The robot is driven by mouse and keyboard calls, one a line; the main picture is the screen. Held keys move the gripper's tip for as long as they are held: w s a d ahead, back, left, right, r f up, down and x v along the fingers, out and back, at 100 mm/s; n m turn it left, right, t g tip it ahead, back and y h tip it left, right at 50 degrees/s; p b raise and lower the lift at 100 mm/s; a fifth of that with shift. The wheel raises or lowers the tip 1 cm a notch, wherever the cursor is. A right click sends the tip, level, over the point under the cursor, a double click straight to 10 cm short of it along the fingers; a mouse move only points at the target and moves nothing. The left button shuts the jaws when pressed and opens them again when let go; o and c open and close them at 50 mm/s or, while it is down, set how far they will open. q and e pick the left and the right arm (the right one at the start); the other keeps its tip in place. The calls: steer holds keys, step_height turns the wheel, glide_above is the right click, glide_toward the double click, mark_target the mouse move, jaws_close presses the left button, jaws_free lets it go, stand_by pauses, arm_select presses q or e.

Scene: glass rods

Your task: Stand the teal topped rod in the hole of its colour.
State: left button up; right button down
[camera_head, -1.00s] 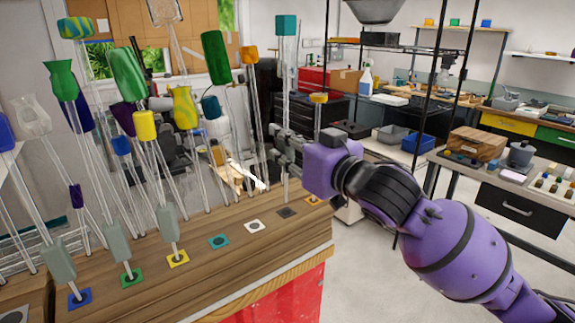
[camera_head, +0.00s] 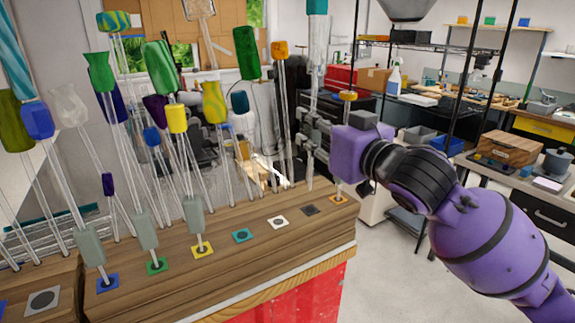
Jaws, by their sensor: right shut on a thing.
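The teal topped rod (camera_head: 317,50) is a clear glass shaft with a teal block at its top, cut by the upper frame edge. My right gripper (camera_head: 312,135) is shut on its shaft and holds it roughly upright behind the right part of the wooden bench. The lower end hangs near the bench, behind the grey and orange squares; its exact height is hard to tell. The teal square (camera_head: 242,235) with a dark hole lies in the bench's row of squares, left of and nearer than the rod, and is empty. My left gripper is not in view.
Short stems with grey-green blocks stand in the blue (camera_head: 108,283), green (camera_head: 157,266) and yellow (camera_head: 202,249) squares. Several tall rods with coloured tops crowd behind and left of the row.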

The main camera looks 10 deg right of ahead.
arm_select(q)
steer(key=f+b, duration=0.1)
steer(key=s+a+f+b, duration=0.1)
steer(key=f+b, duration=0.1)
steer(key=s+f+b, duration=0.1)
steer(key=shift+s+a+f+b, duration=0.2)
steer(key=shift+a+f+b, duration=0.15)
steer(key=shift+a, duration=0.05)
arm_select(e)
steer(key=s+a+f+n+g+y, duration=0.1)
steer(key=s+a+n+g+y, duration=0.1)
steer(key=a+n+g+y, duration=0.2)
steer(key=s+a+f+n+g+y, duration=0.2)
steer(key=a+n+g+y, duration=0.3)
steer(key=a, duration=0.6)
steer(key=shift+s+f+y, duration=0.15)
steer(key=shift+s+y, duration=0.45)
steer(key=shift+s, duration=0.15)
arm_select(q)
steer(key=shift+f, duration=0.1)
arm_select(e)
steer(key=shift+f, duration=0.1)
